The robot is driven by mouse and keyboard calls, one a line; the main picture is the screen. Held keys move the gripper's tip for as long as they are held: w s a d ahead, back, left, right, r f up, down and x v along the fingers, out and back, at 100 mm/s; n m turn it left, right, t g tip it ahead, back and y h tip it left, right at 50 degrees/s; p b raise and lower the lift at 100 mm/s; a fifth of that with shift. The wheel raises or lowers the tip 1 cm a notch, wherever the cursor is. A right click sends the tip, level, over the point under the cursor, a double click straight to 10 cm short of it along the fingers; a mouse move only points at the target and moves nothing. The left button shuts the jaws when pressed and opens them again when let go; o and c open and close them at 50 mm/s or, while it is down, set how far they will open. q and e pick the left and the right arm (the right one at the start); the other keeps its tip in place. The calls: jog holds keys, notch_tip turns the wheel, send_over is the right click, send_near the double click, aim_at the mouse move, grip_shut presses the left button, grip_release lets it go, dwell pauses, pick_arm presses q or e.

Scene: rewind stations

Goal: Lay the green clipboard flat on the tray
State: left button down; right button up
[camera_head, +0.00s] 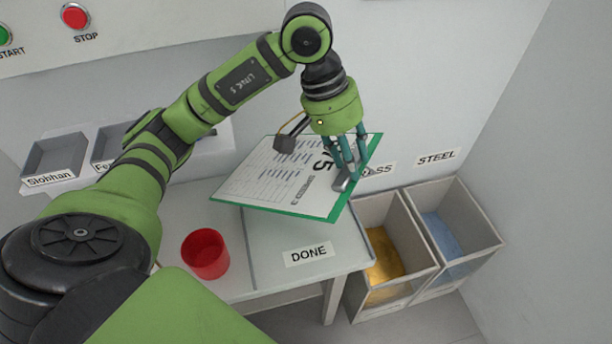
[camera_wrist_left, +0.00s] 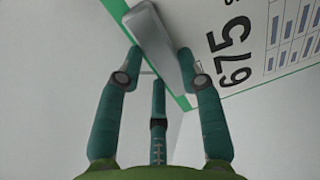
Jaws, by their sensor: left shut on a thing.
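The green clipboard (camera_head: 275,180), with a white printed sheet on it, is held above the tray in the head view. It appears tilted, and it also shows in the left wrist view (camera_wrist_left: 255,45). My left gripper (camera_head: 346,172) is shut on the clipboard at its grey metal clip, near the right edge. In the left wrist view its fingers (camera_wrist_left: 162,62) sit around the clip. The pale tray (camera_head: 272,262) lies on the table with a DONE label at its front, and the clipboard hides its back part. My right gripper is not in view.
A red cup (camera_head: 205,254) stands on the table left of the tray. Two open bins, one with brass-coloured contents (camera_head: 384,262) and one labelled STEEL (camera_head: 455,205), stand at the right. Small name-labelled trays (camera_head: 57,158) sit on a ledge at the left.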

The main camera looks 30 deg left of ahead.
aim_at(345, 169)
pick_arm(q)
jog(key=shift+s+f, duration=0.1)
jog(key=shift+f, duration=0.1)
jog(key=f+b, duration=0.1)
jog(key=f, duration=0.2)
jog(key=shift+s+d+b, duration=0.15)
jog(key=shift+s+b, duration=0.2)
notch_tip(345, 169, down, 6)
jog(key=b, duration=0.4)
jog(key=shift+w+f, duration=0.15)
jog(key=shift+w, duration=0.05)
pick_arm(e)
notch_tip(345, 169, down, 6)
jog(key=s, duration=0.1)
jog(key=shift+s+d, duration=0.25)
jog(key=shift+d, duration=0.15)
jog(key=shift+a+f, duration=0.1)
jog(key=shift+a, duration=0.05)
